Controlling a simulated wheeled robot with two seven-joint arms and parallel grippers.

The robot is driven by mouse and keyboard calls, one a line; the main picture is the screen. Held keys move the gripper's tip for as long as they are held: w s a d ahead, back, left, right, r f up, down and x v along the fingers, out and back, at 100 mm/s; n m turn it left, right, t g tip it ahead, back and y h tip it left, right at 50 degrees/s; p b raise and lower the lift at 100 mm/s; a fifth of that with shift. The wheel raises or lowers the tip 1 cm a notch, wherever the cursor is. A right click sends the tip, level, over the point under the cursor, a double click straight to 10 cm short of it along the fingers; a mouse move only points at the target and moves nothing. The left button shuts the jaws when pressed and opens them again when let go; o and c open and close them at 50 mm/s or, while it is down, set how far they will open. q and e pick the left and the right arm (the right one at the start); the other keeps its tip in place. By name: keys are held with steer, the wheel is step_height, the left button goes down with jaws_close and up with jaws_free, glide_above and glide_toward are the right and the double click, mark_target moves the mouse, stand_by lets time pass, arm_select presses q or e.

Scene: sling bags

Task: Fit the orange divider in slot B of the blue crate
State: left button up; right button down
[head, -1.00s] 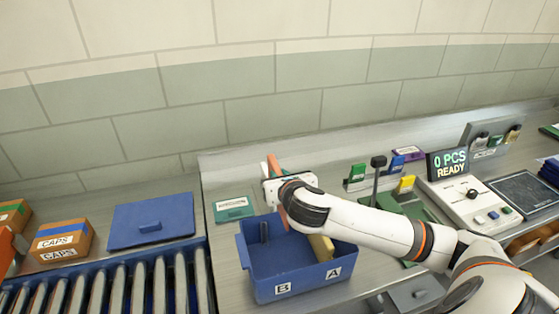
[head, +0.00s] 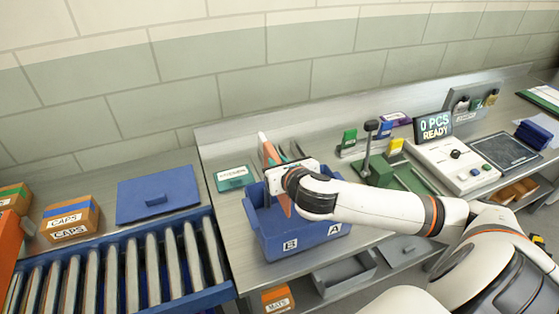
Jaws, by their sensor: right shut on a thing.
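The blue crate (head: 300,241) stands on the steel bench, with labels B and A on its near wall, B on the left. My right gripper (head: 277,172) is shut on the orange divider (head: 266,149) over the crate's left part. The divider is slightly tilted in the picture; its upper end sticks up past the gripper and its lower part shows below it, within the crate's opening. I cannot tell whether its lower edge sits in slot B. My right wrist and forearm hide much of the crate's interior. My left gripper is not in view.
A green labelled card (head: 232,177) lies left of the crate. A roller conveyor (head: 120,265), a blue lid (head: 157,195) and CAPS boxes (head: 70,219) are further left. A lever device (head: 372,165) and a control box with display (head: 437,127) stand to the right.

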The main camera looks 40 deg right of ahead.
step_height(320, 180, down, 4)
steer(key=shift+d+r+b, duration=0.15)
steer(key=shift+r+b, duration=0.05)
steer(key=shift+b, duration=0.9)
steer(key=shift+f+b, duration=0.45)
steer(key=shift+f, duration=0.7)
steer(key=shift+r, duration=0.1)
steer(key=shift+p, duration=0.8)
